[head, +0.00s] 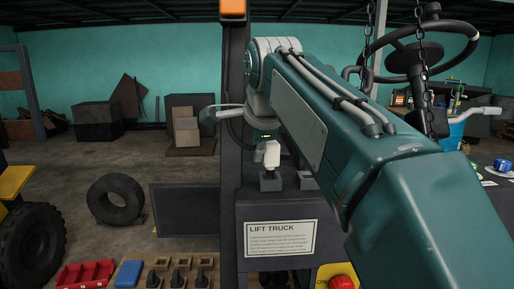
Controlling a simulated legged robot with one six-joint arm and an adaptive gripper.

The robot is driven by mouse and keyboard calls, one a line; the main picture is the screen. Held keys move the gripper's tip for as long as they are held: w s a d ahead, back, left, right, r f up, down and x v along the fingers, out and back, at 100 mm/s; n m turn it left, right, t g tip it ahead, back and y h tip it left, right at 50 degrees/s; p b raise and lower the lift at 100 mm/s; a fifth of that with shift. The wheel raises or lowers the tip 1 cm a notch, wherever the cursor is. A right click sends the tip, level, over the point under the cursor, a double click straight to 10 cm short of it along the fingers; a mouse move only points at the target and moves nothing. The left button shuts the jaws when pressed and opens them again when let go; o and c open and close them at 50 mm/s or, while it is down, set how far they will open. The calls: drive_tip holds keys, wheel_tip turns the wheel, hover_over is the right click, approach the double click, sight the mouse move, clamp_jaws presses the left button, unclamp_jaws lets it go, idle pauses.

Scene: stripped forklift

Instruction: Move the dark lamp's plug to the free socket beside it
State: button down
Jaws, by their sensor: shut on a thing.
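My gripper (268,146) is at the end of my arm, just above the dark top of the lift truck housing. It is shut on the plug (271,155), which shows as a pale block pointing down; my wrist partly hides its upper end. Directly below is a dark square socket (270,181). I cannot tell whether the plug's lower end is in it or just above it. A second dark socket (305,181) stands to the right, partly behind my arm. An orange lamp (233,8) sits at the top of the mast; I cannot trace the plug's cable to a lamp.
The dark mast (233,75) rises close on the left. A hanging chain (424,75) and steering wheel (432,48) are on the right. A red button (342,283) and red tray (86,274) are low in front. Open floor lies left, with a tyre (117,200).

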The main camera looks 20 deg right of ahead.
drive_tip(key=shift+f, duration=1.05)
idle(0.8)
drive_tip(key=c, duration=0.6)
unclamp_jaws()
drive_tip(key=shift+r, duration=0.1)
